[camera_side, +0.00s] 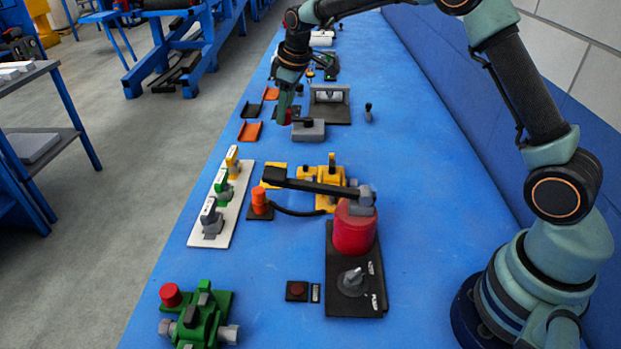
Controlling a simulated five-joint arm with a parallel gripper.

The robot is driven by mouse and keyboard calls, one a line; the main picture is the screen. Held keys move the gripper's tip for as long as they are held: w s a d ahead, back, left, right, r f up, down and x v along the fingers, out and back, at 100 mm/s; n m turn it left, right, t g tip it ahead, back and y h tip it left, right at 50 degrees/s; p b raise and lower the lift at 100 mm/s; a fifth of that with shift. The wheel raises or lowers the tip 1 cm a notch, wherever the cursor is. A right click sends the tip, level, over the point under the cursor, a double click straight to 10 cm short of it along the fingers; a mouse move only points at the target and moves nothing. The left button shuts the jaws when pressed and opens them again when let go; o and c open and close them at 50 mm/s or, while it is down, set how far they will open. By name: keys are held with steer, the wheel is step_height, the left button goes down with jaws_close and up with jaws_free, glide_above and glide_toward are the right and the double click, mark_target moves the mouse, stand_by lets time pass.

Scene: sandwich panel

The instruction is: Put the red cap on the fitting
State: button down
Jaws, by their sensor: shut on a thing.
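My gripper (285,118) is shut on the small red cap (289,117), which shows as a dark red patch at the fingertips. My fingers hide most of the cap. They are just left of a grey block-shaped fitting (309,132) with a black top, low over the blue bench. From this view I cannot tell whether the cap touches the fitting or the bench. I also cannot tell for sure that this grey block is the task's fitting, since a green valve fitting (205,318) with a red round top stands at the front left.
Small orange (249,131) and black trays lie left of my gripper. A grey bracket (330,98) stands behind the grey block. Nearer stand a white valve panel (238,205), a yellow unit (331,172) and a red cylinder (354,232) with a black arm. The bench's right side is clear.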

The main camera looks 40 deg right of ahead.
glide_above(306, 167)
step_height(306, 167, down, 6)
steer(key=r, duration=0.1)
steer(key=shift+d+f, duration=0.15)
steer(key=shift+f, duration=2.5)
steer(key=shift+f, duration=1.55)
stand_by(0.3)
steer(key=shift+c, duration=0.4)
jaws_free()
